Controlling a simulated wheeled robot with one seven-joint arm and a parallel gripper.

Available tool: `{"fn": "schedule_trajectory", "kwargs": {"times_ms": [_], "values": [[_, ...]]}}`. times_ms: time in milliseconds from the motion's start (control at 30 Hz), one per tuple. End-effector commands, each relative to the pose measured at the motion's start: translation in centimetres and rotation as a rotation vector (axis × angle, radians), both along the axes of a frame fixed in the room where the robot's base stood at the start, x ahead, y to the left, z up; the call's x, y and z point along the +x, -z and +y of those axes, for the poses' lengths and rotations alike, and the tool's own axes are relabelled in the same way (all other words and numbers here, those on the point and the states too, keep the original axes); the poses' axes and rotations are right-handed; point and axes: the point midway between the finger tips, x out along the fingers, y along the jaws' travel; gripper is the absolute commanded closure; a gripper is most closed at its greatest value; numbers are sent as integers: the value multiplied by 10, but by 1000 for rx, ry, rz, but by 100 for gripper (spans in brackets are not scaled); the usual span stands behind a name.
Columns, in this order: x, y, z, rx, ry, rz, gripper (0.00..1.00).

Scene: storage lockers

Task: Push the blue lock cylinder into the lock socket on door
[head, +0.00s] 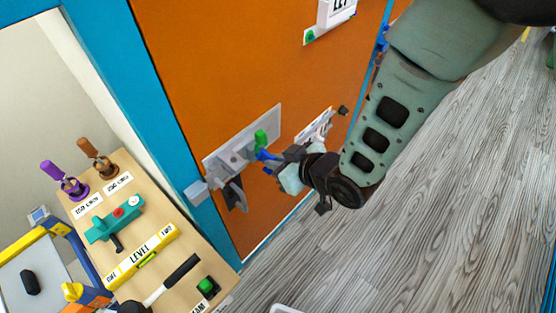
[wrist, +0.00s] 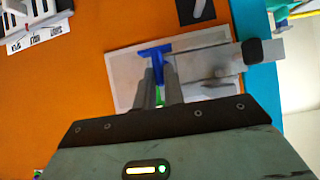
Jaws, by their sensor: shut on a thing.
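The blue lock cylinder (head: 266,155) is close in front of the grey lock plate (head: 217,161) on the orange door (head: 215,60). My gripper (head: 277,159) is shut on it. In the wrist view the cylinder (wrist: 156,52) shows as a blue T shape between my fingers (wrist: 163,72), over the plate (wrist: 124,83). A green part (head: 261,137) stands on the plate just above the cylinder in the head view. The lock socket itself is not clearly seen. I cannot tell whether the cylinder touches it.
A grey latch bar with a dark end (wrist: 258,51) reaches over the blue frame (head: 130,90). A workbench (head: 160,222) at the left bears a yellow level (head: 142,256), a hammer (head: 178,272) and a teal tool (head: 113,220). The wooden floor (head: 460,190) at the right is clear.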

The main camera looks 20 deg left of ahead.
Motion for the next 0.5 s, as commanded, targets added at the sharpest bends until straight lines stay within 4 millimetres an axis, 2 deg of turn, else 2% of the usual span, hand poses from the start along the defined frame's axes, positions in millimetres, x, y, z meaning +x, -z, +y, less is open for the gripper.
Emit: {"fn": "schedule_trajectory", "kwargs": {"times_ms": [433,467,500], "values": [[1,0,2,2,0,-1,100],[1,-1,3,2,0,-1,84],[1,0,2,2,0,-1,73]]}}
